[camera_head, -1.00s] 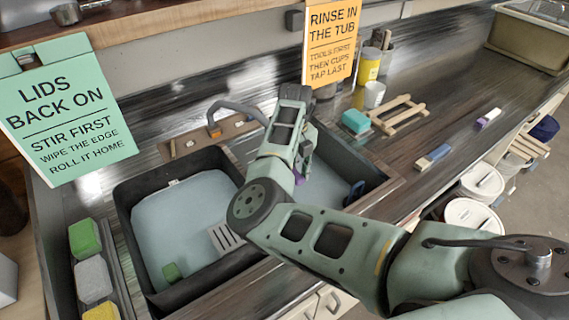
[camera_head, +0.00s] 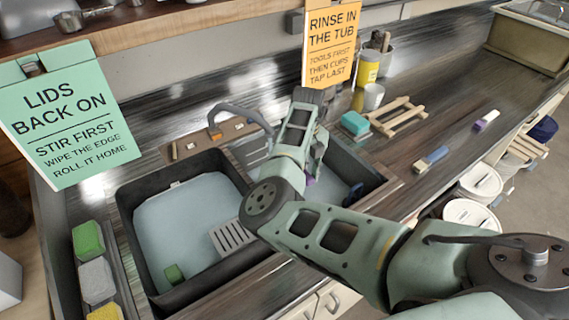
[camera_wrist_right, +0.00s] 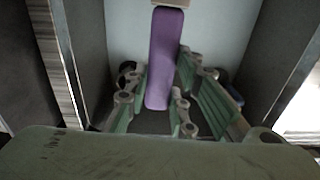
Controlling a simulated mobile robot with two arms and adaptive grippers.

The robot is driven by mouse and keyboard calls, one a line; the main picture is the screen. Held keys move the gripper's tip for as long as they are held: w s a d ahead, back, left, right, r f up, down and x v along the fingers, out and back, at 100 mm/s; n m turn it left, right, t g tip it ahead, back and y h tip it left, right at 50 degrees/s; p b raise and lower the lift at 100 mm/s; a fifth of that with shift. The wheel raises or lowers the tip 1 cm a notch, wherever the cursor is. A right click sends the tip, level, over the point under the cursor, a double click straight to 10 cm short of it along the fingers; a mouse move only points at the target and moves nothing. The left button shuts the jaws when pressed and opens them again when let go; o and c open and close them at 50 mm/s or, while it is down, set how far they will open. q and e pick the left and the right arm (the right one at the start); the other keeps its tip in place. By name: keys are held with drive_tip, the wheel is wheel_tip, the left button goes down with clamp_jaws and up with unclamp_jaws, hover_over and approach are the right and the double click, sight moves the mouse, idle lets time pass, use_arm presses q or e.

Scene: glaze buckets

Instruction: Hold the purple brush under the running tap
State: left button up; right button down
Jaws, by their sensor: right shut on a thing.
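The purple brush (camera_wrist_right: 165,55) stands between the fingers of my right gripper (camera_wrist_right: 158,84) in the right wrist view, with a pale part at its top edge. The gripper is shut on it. In the head view my right gripper (camera_head: 313,168) is over the right basin, and only a small purple bit of the brush (camera_head: 309,181) shows below it. The tap (camera_head: 240,108) has a grey curved spout behind the basins. My right arm hides the spout's end, and I cannot tell whether water runs. My left gripper is not in view.
A teal block (camera_head: 355,123), a wooden rack (camera_head: 402,117) and a blue-and-wood brush (camera_head: 431,159) lie on the counter at right.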

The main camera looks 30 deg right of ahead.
drive_tip(key=shift+s+d+p, duration=1.3)
drive_tip(key=shift+s+d, duration=0.45)
drive_tip(key=shift+d, duration=0.2)
drive_tip(key=s+d+r+p, duration=0.3)
drive_tip(key=r+p, duration=0.1)
drive_tip(key=p, duration=0.2)
drive_tip(key=shift+s+d, duration=0.15)
drive_tip(key=shift+d, duration=0.2)
idle(0.7)
